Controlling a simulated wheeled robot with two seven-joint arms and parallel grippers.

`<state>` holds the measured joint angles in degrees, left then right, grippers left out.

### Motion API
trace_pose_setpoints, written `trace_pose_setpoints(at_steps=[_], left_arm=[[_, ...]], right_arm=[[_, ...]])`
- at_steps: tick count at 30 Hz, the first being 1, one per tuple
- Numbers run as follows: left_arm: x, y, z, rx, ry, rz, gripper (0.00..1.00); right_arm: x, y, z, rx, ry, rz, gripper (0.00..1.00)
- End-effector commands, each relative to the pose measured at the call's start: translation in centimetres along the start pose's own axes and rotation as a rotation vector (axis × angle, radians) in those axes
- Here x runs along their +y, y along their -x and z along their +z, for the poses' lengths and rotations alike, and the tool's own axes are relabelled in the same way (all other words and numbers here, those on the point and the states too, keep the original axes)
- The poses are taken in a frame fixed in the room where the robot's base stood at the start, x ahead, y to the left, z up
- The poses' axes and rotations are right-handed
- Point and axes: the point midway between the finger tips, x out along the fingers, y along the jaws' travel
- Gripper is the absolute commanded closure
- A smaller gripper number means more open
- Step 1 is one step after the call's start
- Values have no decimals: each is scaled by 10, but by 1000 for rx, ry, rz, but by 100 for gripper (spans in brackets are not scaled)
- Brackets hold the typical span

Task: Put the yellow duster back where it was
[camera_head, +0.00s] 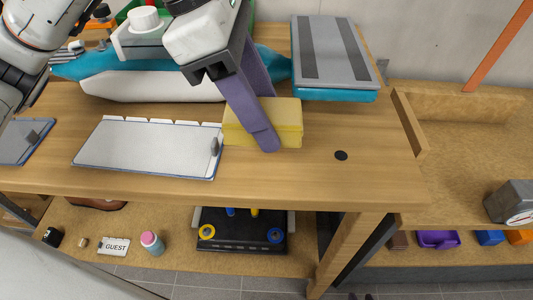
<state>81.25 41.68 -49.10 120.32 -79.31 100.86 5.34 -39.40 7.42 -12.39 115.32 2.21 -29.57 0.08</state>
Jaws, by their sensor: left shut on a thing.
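The yellow duster (288,125) is a block-like yellow piece near the front right of the wooden table (375,180). My left gripper (264,122) reaches down from the upper left, its purple fingers shut on the duster, one in front and one behind. The duster is just right of the white board (150,148). I cannot tell whether its underside touches the tabletop. A small black round spot (341,155) lies on the table to the right of the duster. My right gripper is not in view.
A grey-striped case on a teal base (333,55) stands at the back right. A white and teal long object (150,85) lies behind the board. A lower shelf holds a black tray (240,245) and a pink-capped bottle (152,243).

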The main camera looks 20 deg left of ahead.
Motion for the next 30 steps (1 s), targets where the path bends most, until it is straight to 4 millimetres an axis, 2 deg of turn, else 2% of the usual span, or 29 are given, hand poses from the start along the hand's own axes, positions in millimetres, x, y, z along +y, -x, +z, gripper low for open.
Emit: trace_pose_setpoints(at_steps=[1,3,11,17,28,29,30], left_arm=[[-1,-12,-6,3,2,-5,72],[-1,-23,-10,3,1,-4,72],[0,-44,-19,2,-2,-3,72],[0,-69,-30,3,-1,-5,72],[0,-75,-32,1,-3,-2,72],[0,-74,-31,1,-3,-2,50],[0,-73,-31,1,-3,-2,44]], right_arm=[[0,-1,2,-2,-1,-1,77],[-1,-1,4,-3,-2,-2,77],[-1,-2,5,-4,-5,-3,77],[-1,-3,6,-2,-5,-3,77],[0,-6,8,1,-6,-3,77],[0,-5,7,1,-6,-3,77],[0,-5,6,1,-6,-3,77]])
